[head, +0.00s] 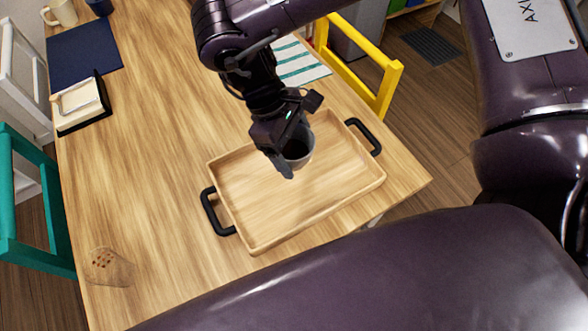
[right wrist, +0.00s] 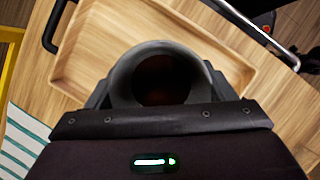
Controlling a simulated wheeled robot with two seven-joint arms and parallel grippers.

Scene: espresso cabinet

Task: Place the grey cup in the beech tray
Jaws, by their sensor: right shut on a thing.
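The grey cup (head: 299,148) is in my right gripper (head: 283,158), over the far part of the beech tray (head: 240,204). The cup looks upright, with a dark inside. In the right wrist view the cup (right wrist: 160,75) sits between the fingers, and the tray (right wrist: 110,50) lies beyond it. My right gripper is shut on the cup. I cannot tell whether the cup's base touches the tray floor. The tray has low walls and black handles and is otherwise empty. My left gripper does not show.
A napkin holder (head: 80,103), a navy mat (head: 85,55), a cream mug (head: 62,12) and a blue cup (head: 99,7) are at the far left. A striped cloth (head: 298,65) lies behind my arm. Chairs flank the table.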

